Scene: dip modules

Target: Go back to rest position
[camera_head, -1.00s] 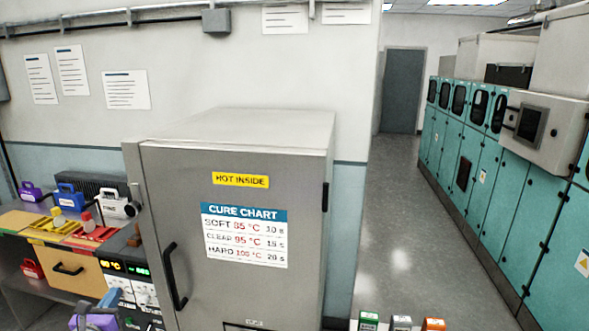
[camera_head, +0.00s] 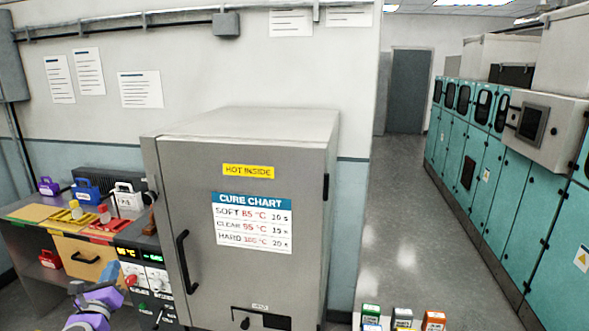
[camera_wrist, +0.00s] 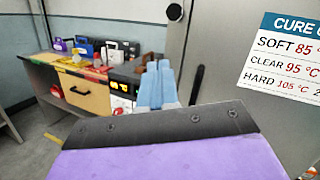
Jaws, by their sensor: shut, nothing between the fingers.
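My gripper shows at the lower left of the head view (camera_head: 80,288), with purple arm parts below it, in front of the bench and left of the grey oven. In the wrist view its pale blue fingers (camera_wrist: 158,82) are together with nothing between them. The grey oven (camera_head: 235,175) has its door shut, with a yellow "HOT INSIDE" label and a cure chart on it. My gripper is apart from the oven door handle (camera_head: 187,262).
A bench (camera_head: 20,235) at left carries purple, blue and white boxes, coloured trays and a control panel (camera_head: 145,280). Several small coloured boxes (camera_head: 402,318) stand at the bottom right. Teal cabinets (camera_head: 500,180) line the right wall. The grey aisle floor (camera_head: 400,210) is clear.

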